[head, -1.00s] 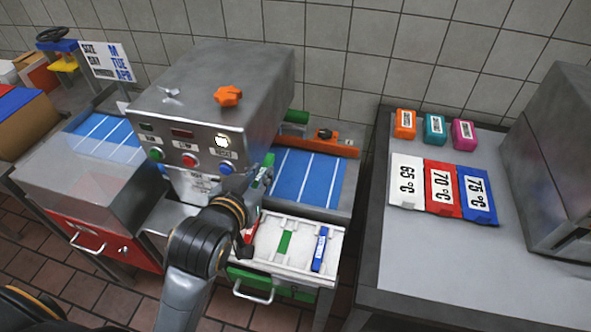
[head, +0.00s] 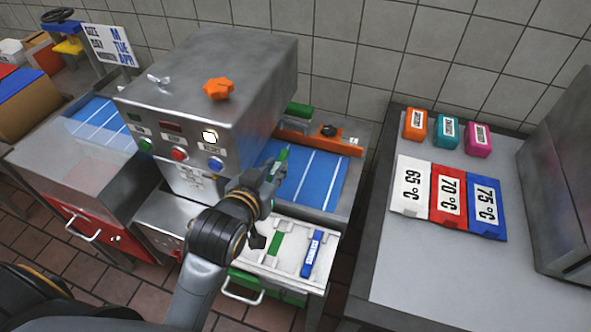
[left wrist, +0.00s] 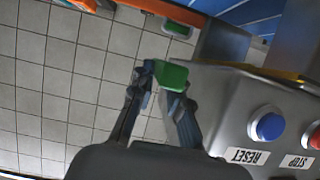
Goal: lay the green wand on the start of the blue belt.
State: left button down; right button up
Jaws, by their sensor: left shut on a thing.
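My left gripper (head: 272,172) is shut on the green wand (head: 282,156), of which a short green end shows above the fingers. The left wrist view also shows the green wand (left wrist: 173,76) between the two fingers. The gripper is in front of the right-hand stretch of the blue belt (head: 325,182), which has white cross lines. From the head I cannot tell how high the wand is above the belt. Another stretch of blue belt (head: 98,122) shows left of the steel machine (head: 215,85). My right gripper is not in view.
Below the gripper an open white drawer (head: 290,270) holds a green strip (head: 275,243) and a blue wand (head: 312,253). The machine's button panel stands close left of the gripper. An orange bar (head: 343,145) edges the belt's back. A table (head: 400,255) stands at right.

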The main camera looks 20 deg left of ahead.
pick_arm(q)
jog(key=f+x, duration=0.1)
jog(key=x, duration=0.3)
jog(key=p+x, duration=0.1)
jog(key=x, duration=0.4)
jog(key=s+f+x, duration=0.1)
jog(key=x, duration=0.4)
jog(key=shift+f, duration=0.4)
jog(key=shift+w+d+f, duration=0.1)
jog(key=shift+w+f, duration=0.35)
jog(key=shift+f, duration=0.1)
notch_tip(320, 180, down, 3)
jog(key=shift+w+f+p, duration=0.1)
jog(key=shift+p, duration=0.6)
jog(key=shift+f, duration=0.1)
jog(key=shift+f+b, duration=0.3)
jog(key=shift+f, duration=0.3)
